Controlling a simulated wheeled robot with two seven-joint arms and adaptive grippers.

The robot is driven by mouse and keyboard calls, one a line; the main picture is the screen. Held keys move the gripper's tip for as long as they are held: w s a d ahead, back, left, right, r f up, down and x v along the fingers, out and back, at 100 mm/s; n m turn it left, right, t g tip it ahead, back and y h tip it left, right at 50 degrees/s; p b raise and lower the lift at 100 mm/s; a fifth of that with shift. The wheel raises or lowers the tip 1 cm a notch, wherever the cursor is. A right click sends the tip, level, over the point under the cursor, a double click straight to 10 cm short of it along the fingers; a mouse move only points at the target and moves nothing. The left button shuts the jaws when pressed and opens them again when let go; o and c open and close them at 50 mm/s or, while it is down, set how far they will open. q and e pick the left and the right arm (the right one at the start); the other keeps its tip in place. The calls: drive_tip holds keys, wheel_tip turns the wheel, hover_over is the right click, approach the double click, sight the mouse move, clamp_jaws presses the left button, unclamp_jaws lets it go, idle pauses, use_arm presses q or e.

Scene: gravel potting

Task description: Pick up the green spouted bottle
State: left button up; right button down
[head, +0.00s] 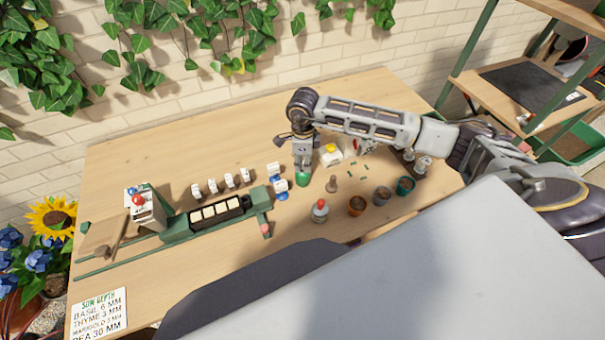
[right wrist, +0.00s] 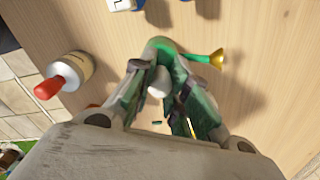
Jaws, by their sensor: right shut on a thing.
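The green spouted bottle (head: 302,179) is under my right gripper (head: 303,160) in the head view, mostly hidden by the fingers. In the right wrist view, the bottle's green body (right wrist: 163,45) lies between the fingers and a green spout with a brass-coloured end (right wrist: 212,58) sticks out to the right. My right gripper (right wrist: 165,95) is shut on the bottle. I cannot tell whether its base touches the table. My left gripper is not in view.
A red-tipped bottle (head: 320,211) stands nearby on the wooden table (head: 180,130). Small pots (head: 356,205) stand to the right. Blue-and-white blocks (head: 280,187) are close to the left, beside a green rack with a black tray (head: 217,212). The table's back left is clear.

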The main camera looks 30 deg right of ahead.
wheel_tip(320, 180, up, 10)
drive_tip(key=shift+b, duration=0.75)
drive_tip(key=c, duration=2.1)
unclamp_jaws()
clamp_jaws()
drive_tip(key=shift+r+p, duration=0.15)
drive_tip(key=shift+p, duration=0.15)
drive_tip(key=shift+s+d+r+p, duration=0.1)
drive_tip(key=shift+s+r+p, duration=0.1)
drive_tip(key=shift+p, duration=0.2)
drive_tip(key=shift+r+p, duration=0.1)
drive_tip(key=shift+p, duration=0.2)
